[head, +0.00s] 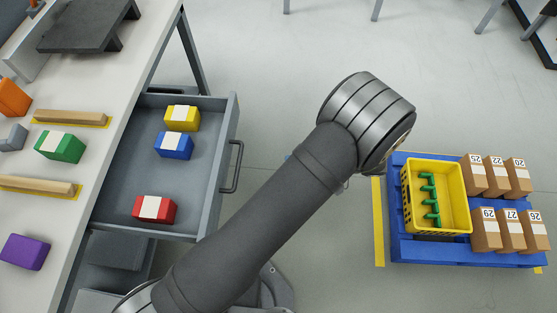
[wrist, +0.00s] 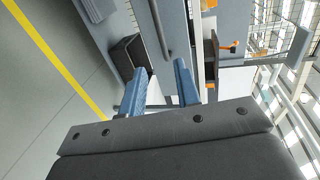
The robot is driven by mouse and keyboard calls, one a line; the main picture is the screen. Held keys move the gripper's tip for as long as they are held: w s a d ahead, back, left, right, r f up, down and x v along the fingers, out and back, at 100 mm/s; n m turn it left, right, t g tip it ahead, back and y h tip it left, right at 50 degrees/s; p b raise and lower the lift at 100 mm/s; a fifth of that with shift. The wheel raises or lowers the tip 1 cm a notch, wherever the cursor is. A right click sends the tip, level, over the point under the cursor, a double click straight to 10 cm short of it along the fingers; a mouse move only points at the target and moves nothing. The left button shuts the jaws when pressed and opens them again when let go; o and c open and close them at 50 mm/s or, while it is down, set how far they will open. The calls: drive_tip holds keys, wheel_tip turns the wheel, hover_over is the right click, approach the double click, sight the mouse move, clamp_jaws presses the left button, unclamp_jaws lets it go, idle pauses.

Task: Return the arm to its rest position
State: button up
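My gripper (wrist: 160,70) shows in the wrist view with its two blue fingers spread apart. Nothing is held between them. In the head view my grey arm (head: 265,215) reaches from the lower left up to the middle, over the floor between the open drawer and the blue pallet. In that view the gripper is mostly hidden behind the arm.
An open grey drawer (head: 112,207) holds yellow (head: 182,118), blue (head: 174,146) and red (head: 154,209) blocks with white bands. The workbench (head: 88,98) at left carries more blocks. A blue pallet (head: 410,252) at right bears a yellow crate (head: 409,205) and several cartons.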

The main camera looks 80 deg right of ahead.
sight(238, 162)
idle(0.4)
drive_tip(key=x, duration=1.7)
drive_tip(key=shift+w, duration=0.2)
drive_tip(key=v, duration=1.7)
drive_tip(key=shift+s, duration=0.3)
drive_tip(key=shift+w, duration=0.1)
drive_tip(key=x, duration=1.8)
idle(0.4)
drive_tip(key=shift+o, duration=0.4)
drive_tip(key=shift+r, duration=0.1)
